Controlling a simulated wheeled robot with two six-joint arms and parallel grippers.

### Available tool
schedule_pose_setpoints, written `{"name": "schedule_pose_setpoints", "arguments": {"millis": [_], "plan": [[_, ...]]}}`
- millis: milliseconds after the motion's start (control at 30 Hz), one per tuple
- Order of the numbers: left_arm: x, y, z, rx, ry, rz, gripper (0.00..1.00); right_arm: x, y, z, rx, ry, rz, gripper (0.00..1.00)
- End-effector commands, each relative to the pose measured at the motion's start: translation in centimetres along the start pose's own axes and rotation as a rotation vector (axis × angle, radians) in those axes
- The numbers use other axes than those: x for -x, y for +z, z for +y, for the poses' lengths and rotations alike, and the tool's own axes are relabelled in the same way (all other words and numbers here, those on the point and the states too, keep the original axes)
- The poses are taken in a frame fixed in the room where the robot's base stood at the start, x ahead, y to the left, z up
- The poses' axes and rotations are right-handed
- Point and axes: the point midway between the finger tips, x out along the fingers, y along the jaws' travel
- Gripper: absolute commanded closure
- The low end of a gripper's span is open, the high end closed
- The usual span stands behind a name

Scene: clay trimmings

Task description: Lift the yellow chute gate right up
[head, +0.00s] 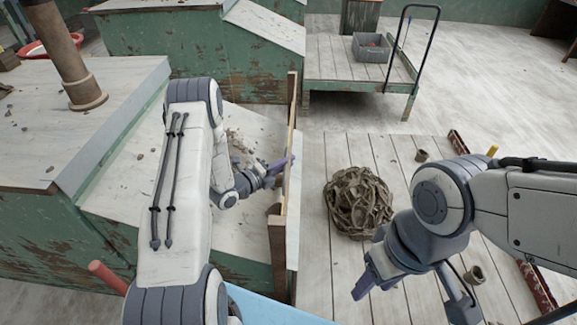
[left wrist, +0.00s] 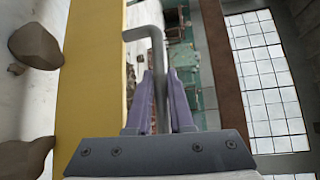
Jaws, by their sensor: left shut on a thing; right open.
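The yellow chute gate (left wrist: 90,75) fills a broad upright band in the left wrist view. A grey bent rod handle (left wrist: 158,70) stands beside it. My left gripper (left wrist: 160,105) is shut on this handle, with a purple finger on each side. In the head view my left gripper (head: 279,168) is at a thin upright board edge at the lower end of the pale chute (head: 245,245); the gate's yellow face does not show clearly there. My right gripper (head: 366,284) is open and empty above the planked deck.
A heap of clay trimmings (head: 358,203) lies on the planked deck (head: 315,265), right of the chute. Clay lumps (left wrist: 36,46) lie behind the gate. A cart with a grey crate (head: 371,47) stands at the back. Floor at right back is clear.

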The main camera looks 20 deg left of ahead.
Motion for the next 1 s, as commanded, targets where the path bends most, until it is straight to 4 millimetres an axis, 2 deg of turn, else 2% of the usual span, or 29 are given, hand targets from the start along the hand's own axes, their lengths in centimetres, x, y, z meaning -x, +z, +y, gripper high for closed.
{"name": "schedule_pose_setpoints", "arguments": {"millis": [33, 67, 333, 367, 400, 433, 833, 1000], "plan": [[0.2, 0.2, -1.5, -0.001, -0.006, 0.000, 1.00, 1.0, -0.1, -0.1, 0.000, 0.000, 0.000, 0.50], [0.3, 0.2, -1.7, 0.000, -0.006, 0.000, 1.00, 1.1, -0.1, -0.1, 0.000, 0.000, 0.000, 0.50], [0.2, 0.2, -1.5, 0.000, -0.006, 0.000, 1.00, 0.8, 0.0, -0.1, 0.000, 0.000, 0.000, 0.50], [0.2, 0.2, -1.5, 0.000, -0.006, 0.000, 0.72, 0.8, 0.0, -0.1, 0.000, 0.000, 0.000, 0.50], [0.2, 0.2, -1.5, 0.000, -0.006, 0.000, 0.57, 0.8, 0.0, -0.1, 0.000, 0.000, 0.000, 0.50], [0.2, 0.2, -1.5, 0.000, -0.006, 0.000, 0.50, 0.8, 0.0, -0.1, 0.000, 0.000, 0.000, 0.50], [0.3, 0.3, -1.6, -0.003, -0.008, -0.003, 0.50, 0.8, 0.0, -0.1, 0.000, 0.000, 0.000, 0.50], [2.4, 0.4, -1.6, 0.000, -0.005, -0.005, 0.50, 0.9, -0.1, -0.1, 0.000, 0.000, 0.000, 0.50]]}}
